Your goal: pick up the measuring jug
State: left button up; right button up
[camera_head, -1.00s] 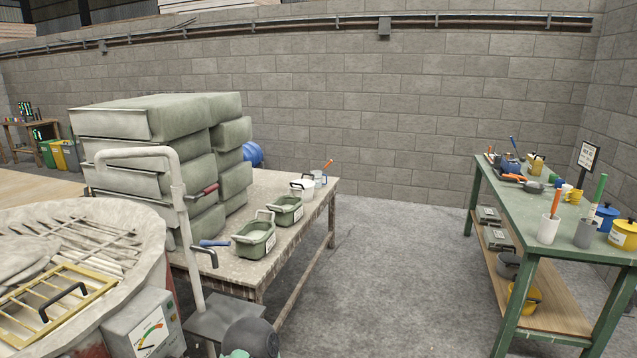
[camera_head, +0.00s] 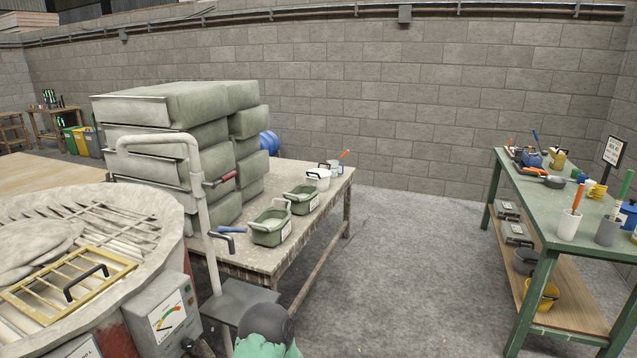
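I cannot make out a measuring jug for certain. A small pale vessel with blue on it (camera_head: 335,167) stands at the far right corner of the worn table on the left, by an orange-handled tool. It may be the jug, but it is too small to tell. A white pail (camera_head: 318,180) with a raised handle stands just in front of it. Yellow mug-like vessels (camera_head: 597,191) stand on the green bench at right. Neither of my grippers shows in this view.
The worn table (camera_head: 325,192) also bears stacked grey-green blocks (camera_head: 165,108) and two green tubs (camera_head: 271,228). A round basin with a grille (camera_head: 80,270) and a bent pipe handle (camera_head: 198,185) stand in front. Clear floor (camera_head: 410,260) lies between the table and the green bench (camera_head: 555,205).

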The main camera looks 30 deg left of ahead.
aim_at(334, 169)
jog(key=i+u, duration=0.2)
jog(key=i, duration=2.95)
jog(key=i+u, duration=0.15)
jog(key=i, duration=0.85)
jog(key=i+l+u, duration=0.15)
jog(key=i, duration=0.85)
